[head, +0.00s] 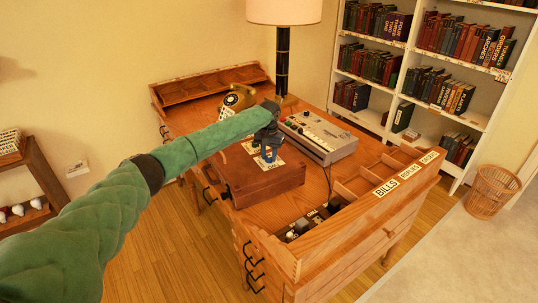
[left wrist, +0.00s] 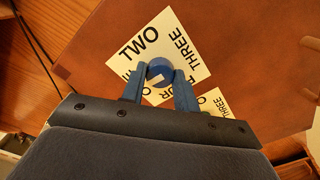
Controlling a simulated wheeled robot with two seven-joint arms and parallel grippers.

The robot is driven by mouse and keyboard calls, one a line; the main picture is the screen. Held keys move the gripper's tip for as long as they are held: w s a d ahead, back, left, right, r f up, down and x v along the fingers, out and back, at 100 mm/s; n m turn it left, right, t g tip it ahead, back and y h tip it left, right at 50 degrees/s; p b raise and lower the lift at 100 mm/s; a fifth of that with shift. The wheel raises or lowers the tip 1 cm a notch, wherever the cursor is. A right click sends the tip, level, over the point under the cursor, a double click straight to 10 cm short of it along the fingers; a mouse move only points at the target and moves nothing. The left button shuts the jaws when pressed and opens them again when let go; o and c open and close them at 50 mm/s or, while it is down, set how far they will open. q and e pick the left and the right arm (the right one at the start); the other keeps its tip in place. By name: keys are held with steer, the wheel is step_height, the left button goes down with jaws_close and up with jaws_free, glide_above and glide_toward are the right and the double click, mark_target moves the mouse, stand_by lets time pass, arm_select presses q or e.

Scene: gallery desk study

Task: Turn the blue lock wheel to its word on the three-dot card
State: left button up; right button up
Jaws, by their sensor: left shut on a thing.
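The blue lock wheel (left wrist: 157,68) sits on a pale square word plate (left wrist: 183,40) on the lid of a reddish-brown box (head: 265,185). The plate shows TWO and THREE; its other words are partly hidden by my fingers. A pale mark shows on the wheel's near side. My left gripper (left wrist: 158,92) is shut on the wheel, one blue finger on each side. In the head view, my left gripper (head: 269,146) points down at the lid and hides most of the wheel. I cannot make out the three-dot card. My right gripper is out of view.
A second word plate (left wrist: 213,102) lies beside it, partly hidden. A grey device with knobs (head: 318,137) stands right of the box, a gold telephone (head: 238,98) and lamp (head: 283,55) behind. A labelled divider tray (head: 385,190) lines the desk's right side.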

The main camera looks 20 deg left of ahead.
arm_select(q)
steer(key=m+p, duration=0.1)
steer(key=m, duration=0.8)
steer(key=shift+m+p, duration=0.3)
steer(key=shift+p, duration=0.05)
steer(key=shift+m, duration=1.3)
steer(key=m, duration=0.3)
steer(key=shift+m, duration=0.6)
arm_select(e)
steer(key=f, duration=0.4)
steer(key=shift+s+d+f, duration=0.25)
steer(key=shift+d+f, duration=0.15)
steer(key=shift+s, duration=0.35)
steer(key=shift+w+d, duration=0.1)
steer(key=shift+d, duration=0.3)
